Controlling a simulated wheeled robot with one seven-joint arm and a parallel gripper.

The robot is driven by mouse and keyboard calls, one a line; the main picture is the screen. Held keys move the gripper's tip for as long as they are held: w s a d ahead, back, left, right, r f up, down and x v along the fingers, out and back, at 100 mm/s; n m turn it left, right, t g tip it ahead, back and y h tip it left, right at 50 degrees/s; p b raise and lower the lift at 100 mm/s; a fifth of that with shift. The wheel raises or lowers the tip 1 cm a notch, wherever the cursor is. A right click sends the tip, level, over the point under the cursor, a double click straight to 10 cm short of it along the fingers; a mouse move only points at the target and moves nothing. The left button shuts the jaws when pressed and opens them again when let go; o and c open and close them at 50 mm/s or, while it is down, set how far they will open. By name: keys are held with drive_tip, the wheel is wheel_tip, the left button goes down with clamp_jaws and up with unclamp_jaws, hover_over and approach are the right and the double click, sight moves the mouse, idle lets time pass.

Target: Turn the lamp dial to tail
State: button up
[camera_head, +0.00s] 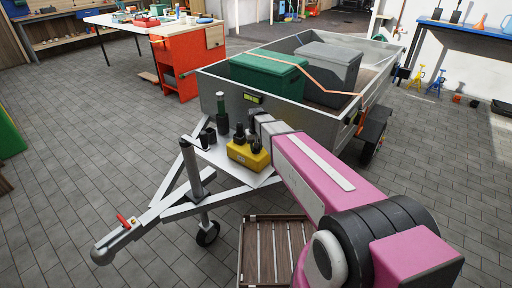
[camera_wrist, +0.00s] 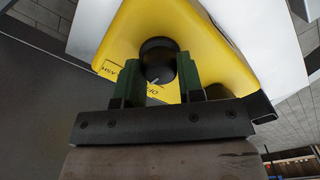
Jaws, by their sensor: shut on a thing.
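A yellow control box (camera_head: 248,155) with black knobs on top sits on the white plate at the front of the trailer. In the wrist view the yellow box (camera_wrist: 208,45) fills the upper middle. The round black dial (camera_wrist: 158,52) has a pale pointer mark on its near side, pointing down in the picture. Black lettering on the yellow face left of the dial is upside down and partly hidden by a finger. My gripper (camera_wrist: 160,78) has its two green fingers closed on either side of the dial, gripping it. Its fingers are hard to make out in the head view.
Behind is the grey trailer (camera_head: 225,97), holding a green crate (camera_head: 270,72) and a grey crate (camera_head: 328,68). A slatted wooden pallet (camera_head: 262,250) lies on the floor below my arm.

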drive_tip(key=o, duration=0.9)
wheel_tip(320, 180, up, 11)
drive_tip(key=shift+f, duration=0.1)
idle(0.3)
